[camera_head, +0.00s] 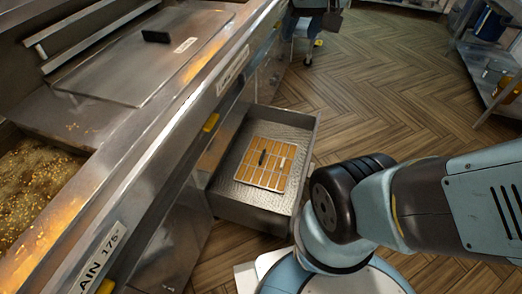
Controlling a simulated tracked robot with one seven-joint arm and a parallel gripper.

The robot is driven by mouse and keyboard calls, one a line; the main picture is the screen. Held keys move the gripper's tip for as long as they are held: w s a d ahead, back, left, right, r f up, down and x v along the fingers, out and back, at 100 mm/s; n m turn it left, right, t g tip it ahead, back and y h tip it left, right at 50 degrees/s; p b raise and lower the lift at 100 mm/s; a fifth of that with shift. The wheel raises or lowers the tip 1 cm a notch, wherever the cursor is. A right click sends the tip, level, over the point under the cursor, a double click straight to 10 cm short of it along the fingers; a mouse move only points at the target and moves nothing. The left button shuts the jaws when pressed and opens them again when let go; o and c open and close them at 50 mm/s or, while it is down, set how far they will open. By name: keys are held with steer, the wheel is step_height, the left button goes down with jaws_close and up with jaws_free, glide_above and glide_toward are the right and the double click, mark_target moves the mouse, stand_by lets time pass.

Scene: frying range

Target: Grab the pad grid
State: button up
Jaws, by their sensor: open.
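The pad grid (268,176) is a flat, square, orange-tan panel with pale grid lines. It lies on the floor of an open metal drawer (234,214), near the middle. A short dark bar, perhaps a handle, and a small pale tag show on its top. Nothing covers it. My arm stands at the right, beside the drawer, and runs out of the right edge of the picture. I cannot make out my gripper in this view.
The drawer sticks out from the steel range at the left. A lid (146,62) with a dark handle lies on the range top, above a crumb-filled trough (42,186). A metal shelf (490,72) stands at the upper right. The wooden floor (375,90) between is clear.

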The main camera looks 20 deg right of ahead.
steer(key=w+a+f+m, duration=0.1)
steer(key=w+a+f, duration=0.2)
steer(key=w+f, duration=0.8)
steer(key=w+a+f+m, duration=0.2)
steer(key=w+f, duration=0.4)
steer(key=w, duration=0.8)
steer(key=w+a+f+m, duration=0.1)
steer(key=w+f, duration=0.5)
steer(key=f, duration=0.5)
steer(key=m+h, duration=0.3)
steer(key=h, duration=0.1)
glide_toward(262, 155)
steer(key=x, duration=1)
steer(key=shift+w+d+f, duration=0.2)
steer(key=shift+w, duration=0.05)
steer(key=shift+c, duration=0.3)
